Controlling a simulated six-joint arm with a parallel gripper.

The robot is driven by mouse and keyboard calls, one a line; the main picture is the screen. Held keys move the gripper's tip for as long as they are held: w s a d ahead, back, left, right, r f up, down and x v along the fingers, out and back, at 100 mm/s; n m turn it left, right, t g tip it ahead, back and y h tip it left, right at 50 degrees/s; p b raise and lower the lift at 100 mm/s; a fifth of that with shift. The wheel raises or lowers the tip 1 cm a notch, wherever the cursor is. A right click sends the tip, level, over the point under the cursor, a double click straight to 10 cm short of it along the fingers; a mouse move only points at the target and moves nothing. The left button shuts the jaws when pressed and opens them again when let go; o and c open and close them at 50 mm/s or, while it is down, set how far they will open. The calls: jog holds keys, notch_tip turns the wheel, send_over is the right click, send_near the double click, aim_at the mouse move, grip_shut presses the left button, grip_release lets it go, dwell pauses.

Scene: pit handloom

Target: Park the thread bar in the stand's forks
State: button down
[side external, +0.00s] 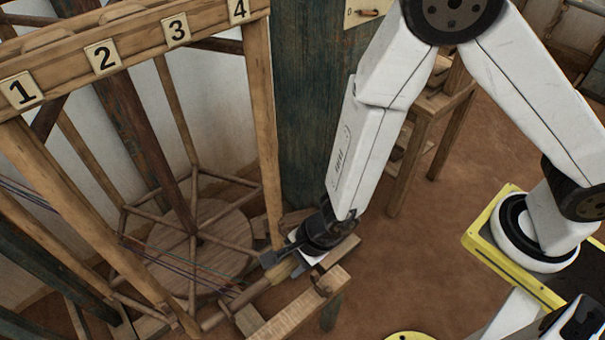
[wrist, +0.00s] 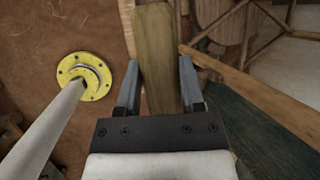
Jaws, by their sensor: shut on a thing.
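The thread bar (side external: 248,295) is a round wooden bar low in the middle of the side view, slanting from lower left up to my gripper (side external: 284,262). Coloured threads run to it from the left. In the wrist view a yellowish-brown wooden piece (wrist: 156,35), which looks like the bar's thick part, lies between the two grey fingers of my gripper (wrist: 158,66). My gripper is shut on it. A low wooden stand (side external: 295,313) lies just right of and below the bar, with a raised block at its end. Its fork slots are not clear, and I cannot tell whether the bar touches it.
A tall wooden frame with numbered tags (side external: 103,57) fills the left, with a round wooden disc (side external: 205,243) at its base. A dark green post (side external: 318,110) stands behind my gripper. A wooden stool (side external: 425,120) is behind my arm.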

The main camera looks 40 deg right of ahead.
jog(key=shift+s+a+f, duration=0.15)
jog(key=shift+a+f, duration=0.3)
jog(key=shift+f, duration=0.2)
jog(key=s+a+f+g, duration=0.1)
jog(key=s+a+f, duration=0.2)
jog(key=f, duration=0.6)
jog(key=s+a+f+g, duration=0.1)
jog(key=s+a+f, duration=0.3)
jog(key=s+f, duration=0.2)
jog(key=shift+f, duration=1.35)
jog(key=shift+w, duration=0.15)
jog(key=shift+w, duration=4.35)
jog(key=shift+f, duration=2.65)
